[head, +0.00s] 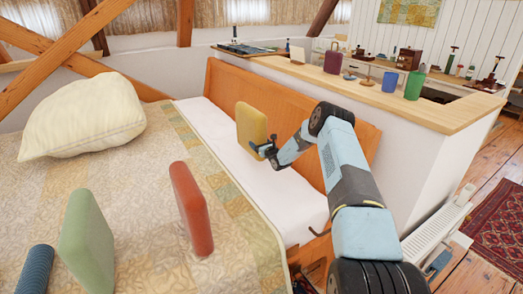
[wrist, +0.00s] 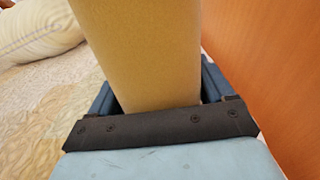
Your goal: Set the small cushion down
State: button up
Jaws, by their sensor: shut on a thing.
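A small yellow cushion (head: 251,129) is held upright in my gripper (head: 263,150), in the middle of the head view. In the wrist view the cushion (wrist: 145,50) fills the space between the blue fingers of my gripper (wrist: 158,95). The gripper is shut on its lower part. The cushion appears over the white bench or mattress strip (head: 225,150), beside the bed. I cannot tell whether its lower edge touches anything.
The patterned bed (head: 150,225) carries a red cushion (head: 191,208), a green cushion (head: 87,240), a blue roll (head: 37,270) and a cream pillow (head: 85,115). An orange wooden panel (head: 290,108) rises just right of the gripper. A ledge (head: 400,100) holds several small items.

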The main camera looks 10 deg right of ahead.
jog(key=shift+w+d+f, duration=0.2)
jog(key=shift+w+f, duration=0.2)
jog(key=shift+f, duration=0.1)
jog(key=shift+w+f, duration=0.1)
jog(key=shift+f, duration=1.45)
jog(key=o, duration=1.2)
jog(key=shift+o, duration=0.2)
